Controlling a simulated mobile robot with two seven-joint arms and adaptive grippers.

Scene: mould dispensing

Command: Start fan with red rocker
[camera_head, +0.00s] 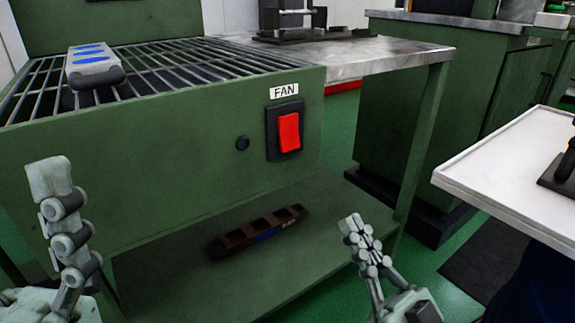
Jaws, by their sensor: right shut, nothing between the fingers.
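The red rocker (289,132) sits in a black frame on the front of the green fan bench (170,165), under a white label (284,91) reading FAN. A small round black knob or button (242,143) is left of it. My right gripper (352,225) is shut and empty, below and to the right of the rocker, apart from it. My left gripper (48,178) is at the lower left in front of the bench; its finger opening cannot be made out.
A grey block with blue marks (93,66) lies on the bench's metal grate (160,82). A brown compartmented mould (258,232) lies on the lower shelf (190,285). A white-topped table (490,165) stands at the right. Space before the rocker is clear.

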